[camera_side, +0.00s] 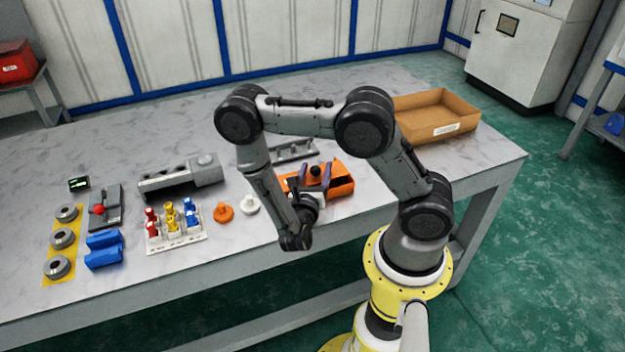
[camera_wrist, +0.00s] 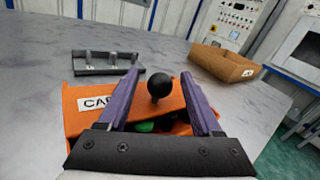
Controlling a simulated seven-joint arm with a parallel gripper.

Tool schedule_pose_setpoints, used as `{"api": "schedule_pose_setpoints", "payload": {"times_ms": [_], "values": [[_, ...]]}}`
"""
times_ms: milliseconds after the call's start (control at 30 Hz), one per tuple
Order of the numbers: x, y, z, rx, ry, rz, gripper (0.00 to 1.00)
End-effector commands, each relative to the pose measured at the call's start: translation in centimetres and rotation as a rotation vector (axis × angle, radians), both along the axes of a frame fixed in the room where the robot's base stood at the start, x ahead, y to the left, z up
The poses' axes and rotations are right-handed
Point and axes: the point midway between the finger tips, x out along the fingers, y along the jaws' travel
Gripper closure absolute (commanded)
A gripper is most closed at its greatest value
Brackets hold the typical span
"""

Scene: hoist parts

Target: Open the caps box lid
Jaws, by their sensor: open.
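The orange caps box (camera_side: 341,187) stands near the front edge of the table, partly hidden by my arm. In the wrist view its orange lid (camera_wrist: 176,101) carries a round black knob (camera_wrist: 160,86), and a label reading "CA…" shows at left, partly hidden by a finger. A dark gap with something green (camera_wrist: 146,127) shows below the lid, so the box does not look fully covered. My gripper (camera_side: 316,171) is open over the box. In the wrist view its purple fingers (camera_wrist: 160,76) stand either side of the knob, apart from it.
A grey rack with pegs (camera_wrist: 108,63) lies behind the box. An open cardboard tray (camera_side: 436,116) stands at the back right. Left of the box are a white knob part (camera_side: 250,205), an orange one (camera_side: 223,213) and a rack of coloured parts (camera_side: 174,239).

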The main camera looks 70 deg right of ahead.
Motion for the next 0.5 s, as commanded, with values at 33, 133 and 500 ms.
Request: {"api": "schedule_pose_setpoints", "payload": {"times_ms": [33,133,500], "values": [[0.0,0.3,0.0,0.001,0.0,0.003,0.34],[-0.1,1.2,0.0,0.0,0.0,0.005,0.34],[-1.1,6.7,0.0,0.001,-0.002,0.008,0.34]]}}
